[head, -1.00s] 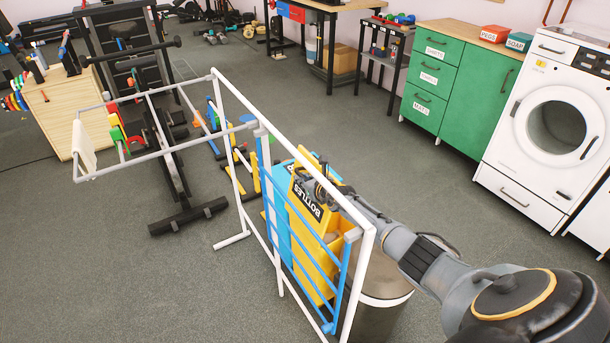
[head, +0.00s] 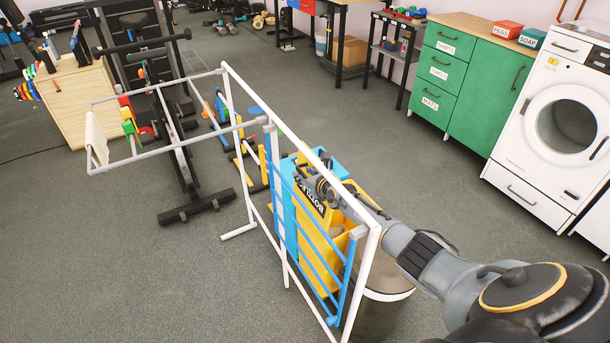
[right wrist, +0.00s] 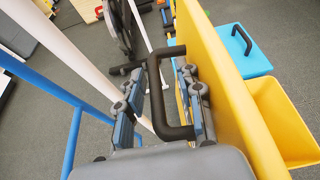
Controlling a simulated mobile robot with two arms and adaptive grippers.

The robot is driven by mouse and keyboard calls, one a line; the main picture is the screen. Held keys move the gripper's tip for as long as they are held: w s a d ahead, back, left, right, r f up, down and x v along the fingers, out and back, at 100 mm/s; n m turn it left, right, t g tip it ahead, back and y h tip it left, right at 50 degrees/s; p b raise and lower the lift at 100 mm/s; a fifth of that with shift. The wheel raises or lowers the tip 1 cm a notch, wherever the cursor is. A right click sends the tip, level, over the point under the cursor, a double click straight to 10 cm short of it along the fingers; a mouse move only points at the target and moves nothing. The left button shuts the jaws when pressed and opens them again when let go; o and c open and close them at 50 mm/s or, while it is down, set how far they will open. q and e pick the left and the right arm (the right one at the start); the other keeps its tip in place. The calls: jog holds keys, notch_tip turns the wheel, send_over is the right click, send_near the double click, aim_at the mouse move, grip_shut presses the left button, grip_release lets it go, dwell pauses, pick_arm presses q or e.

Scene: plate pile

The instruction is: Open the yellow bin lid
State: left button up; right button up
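The yellow bin (head: 312,265), labelled BOTTLES, stands behind the white and blue rack in the head view. In the right wrist view its yellow lid (right wrist: 222,75) stands steeply up as a flat panel, and the open bin (right wrist: 285,110) shows beside it. A black U-shaped handle (right wrist: 157,100) sticks out from the lid. My right gripper (right wrist: 163,105) has its fingers apart, one on each side of the handle bar; firm contact cannot be told. In the head view the right gripper (head: 325,188) partly covers the label. My left gripper is not in view.
A white frame (head: 300,147) with a blue rack stands close beside the bin and my right arm. A blue bin with a black-handled lid (right wrist: 240,50) is alongside. A grey round bin (head: 385,305) stands near my arm. Open floor lies right, before the washing machine (head: 565,125).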

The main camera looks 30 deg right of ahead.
jog(key=shift+f, duration=0.15)
jog(key=shift+s+a, duration=0.1)
jog(key=shift+s+a, duration=0.1)
jog(key=shift+a, duration=0.1)
jog(key=shift+s+a+r, duration=0.25)
jog(key=shift+s, duration=0.25)
jog(key=v, duration=1)
jog(key=shift+s+d+r, duration=0.25)
jog(key=shift+d, duration=0.25)
jog(key=shift+f, duration=0.1)
